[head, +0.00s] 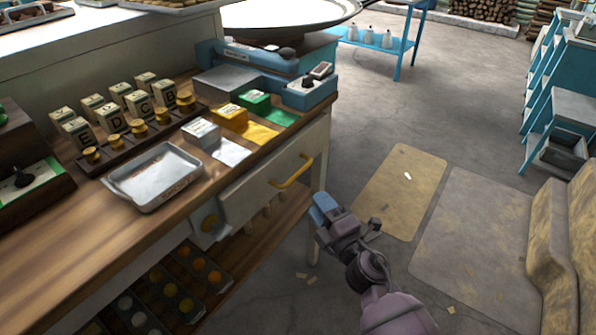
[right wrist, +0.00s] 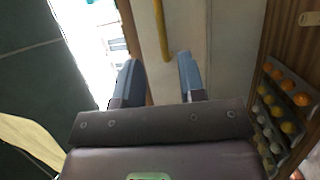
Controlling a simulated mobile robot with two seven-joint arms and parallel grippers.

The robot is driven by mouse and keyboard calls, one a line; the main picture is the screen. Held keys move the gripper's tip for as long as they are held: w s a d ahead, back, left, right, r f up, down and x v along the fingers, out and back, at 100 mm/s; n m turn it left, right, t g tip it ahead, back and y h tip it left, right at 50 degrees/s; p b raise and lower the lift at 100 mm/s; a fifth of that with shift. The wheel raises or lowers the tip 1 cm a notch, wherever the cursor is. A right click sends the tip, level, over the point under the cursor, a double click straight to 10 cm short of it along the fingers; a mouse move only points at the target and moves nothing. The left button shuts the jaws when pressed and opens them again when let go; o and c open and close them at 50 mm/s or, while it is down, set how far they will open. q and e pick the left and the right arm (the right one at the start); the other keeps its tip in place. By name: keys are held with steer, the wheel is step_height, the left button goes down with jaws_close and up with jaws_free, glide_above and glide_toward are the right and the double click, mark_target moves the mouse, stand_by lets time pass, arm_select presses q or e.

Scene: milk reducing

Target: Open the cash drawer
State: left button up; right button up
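The cash drawer (head: 258,190) is a cream front under the wooden counter's edge, and it looks shut. Its yellow bar handle (head: 291,174) shows on the front near the right end. My right gripper (head: 322,206) is below and right of the handle in the head view, apart from it. In the right wrist view the two blue fingers (right wrist: 158,72) are spread with nothing between them. My left gripper is not in view.
A lower shelf (head: 262,232) holds trays of round items.

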mark_target(297, 173)
steer(key=shift+b+x, duration=0.55)
steer(key=shift+x, duration=4.55)
steer(key=shift+w+d+f, duration=0.1)
steer(key=shift+f, duration=0.05)
jaws_close()
